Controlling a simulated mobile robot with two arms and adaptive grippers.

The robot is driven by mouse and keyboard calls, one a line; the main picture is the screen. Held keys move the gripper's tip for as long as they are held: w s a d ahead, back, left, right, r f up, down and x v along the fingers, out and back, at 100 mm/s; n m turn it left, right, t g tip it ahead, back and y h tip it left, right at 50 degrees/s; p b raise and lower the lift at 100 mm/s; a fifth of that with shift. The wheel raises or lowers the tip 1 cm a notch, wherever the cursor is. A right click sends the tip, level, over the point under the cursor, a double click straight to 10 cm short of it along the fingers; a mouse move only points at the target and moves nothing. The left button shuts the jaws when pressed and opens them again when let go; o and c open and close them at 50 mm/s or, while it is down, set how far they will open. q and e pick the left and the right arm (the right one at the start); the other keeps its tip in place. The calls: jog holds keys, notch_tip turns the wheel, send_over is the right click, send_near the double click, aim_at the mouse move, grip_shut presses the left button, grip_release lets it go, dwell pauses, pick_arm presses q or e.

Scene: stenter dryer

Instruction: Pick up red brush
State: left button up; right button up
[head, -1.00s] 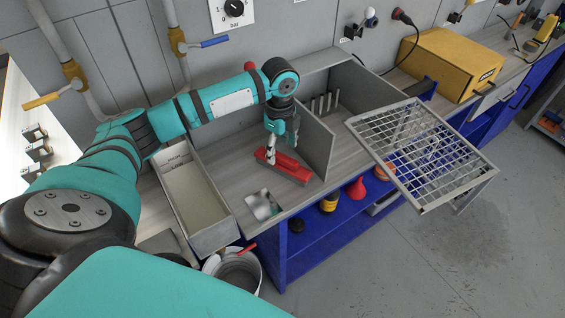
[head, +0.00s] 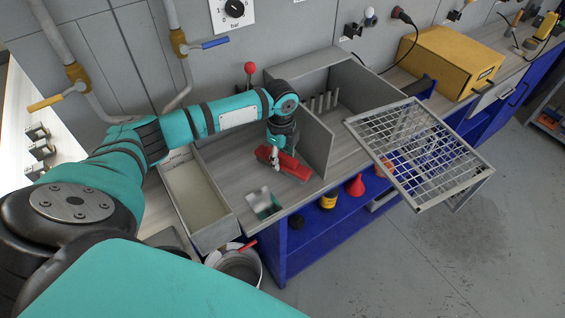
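The red brush (head: 294,168) lies on the bench floor in the open compartment, beside the grey divider panel. My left gripper (head: 274,160) points down at the left end of the brush, and its fingertips are at or against it. The fingers are small and partly hidden by the wrist, so I cannot tell whether they are closed on the brush. My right gripper is not in view.
The grey divider (head: 318,148) stands close to the right of the brush. A grey tray (head: 227,226) is to the left, and a mirror-like plate (head: 263,203) lies in front. A wire rack (head: 420,150) juts out at right.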

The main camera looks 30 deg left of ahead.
aim_at(281, 154)
pick_arm(q)
grip_shut()
jog(key=shift+r, duration=0.1)
jog(key=shift+w+r, duration=0.1)
jog(key=shift+r, duration=0.35)
notch_tip(281, 154, up, 2)
jog(key=shift+r+b, duration=0.1)
jog(key=shift+b, duration=0.6)
jog(key=s+d+r+b, duration=0.1)
jog(key=s+d+b, duration=0.1)
jog(key=s+d, duration=0.6)
jog(key=s, duration=0.5)
jog(key=shift+s+d+r, duration=0.2)
jog(key=shift+s+r, duration=0.15)
jog(key=shift+s, duration=0.05)
